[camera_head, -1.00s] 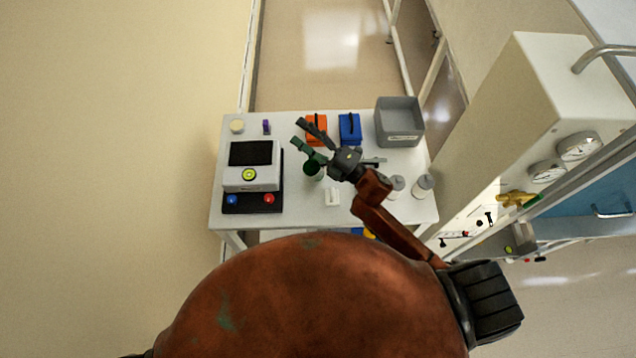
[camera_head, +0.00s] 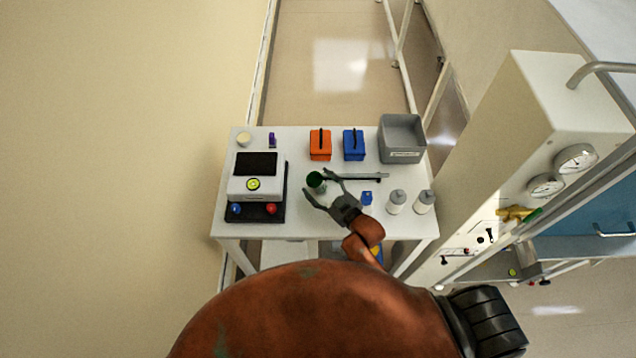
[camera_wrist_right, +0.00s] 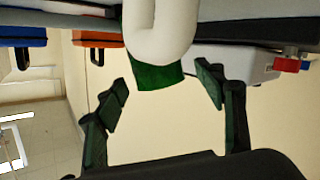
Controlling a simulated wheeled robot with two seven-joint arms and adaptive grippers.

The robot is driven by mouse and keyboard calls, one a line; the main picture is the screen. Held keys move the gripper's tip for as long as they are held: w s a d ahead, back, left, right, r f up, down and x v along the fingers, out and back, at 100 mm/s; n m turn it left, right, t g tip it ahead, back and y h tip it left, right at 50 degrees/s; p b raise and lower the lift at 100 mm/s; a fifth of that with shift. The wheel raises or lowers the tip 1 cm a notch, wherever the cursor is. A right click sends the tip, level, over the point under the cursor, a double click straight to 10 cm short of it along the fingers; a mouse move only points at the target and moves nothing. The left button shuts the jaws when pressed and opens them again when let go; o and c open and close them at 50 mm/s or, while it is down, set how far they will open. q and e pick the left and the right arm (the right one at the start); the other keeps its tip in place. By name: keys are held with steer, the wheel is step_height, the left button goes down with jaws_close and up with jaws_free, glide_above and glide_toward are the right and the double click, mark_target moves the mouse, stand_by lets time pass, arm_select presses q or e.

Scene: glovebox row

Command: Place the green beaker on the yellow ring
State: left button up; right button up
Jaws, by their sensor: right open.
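The green beaker (camera_head: 316,181) stands on the white table, right of a white device with a black base. In the right wrist view the beaker (camera_wrist_right: 154,77) shows between the open fingers (camera_wrist_right: 160,95), with a gap to each. A white rounded loop covers part of it there. My left gripper is not in view.
On the table are an orange box (camera_head: 320,146), a blue box (camera_head: 354,145), a grey bin (camera_head: 401,150), a grey rod (camera_head: 355,178) and white bottles (camera_head: 396,203). The device (camera_head: 256,208) has blue and red knobs. A tall white cabinet stands to the right.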

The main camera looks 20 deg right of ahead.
steer(key=shift+x, duration=1.15)
steer(key=c, duration=1.1)
steer(key=shift+r, duration=0.1)
steer(key=shift+c, duration=0.2)
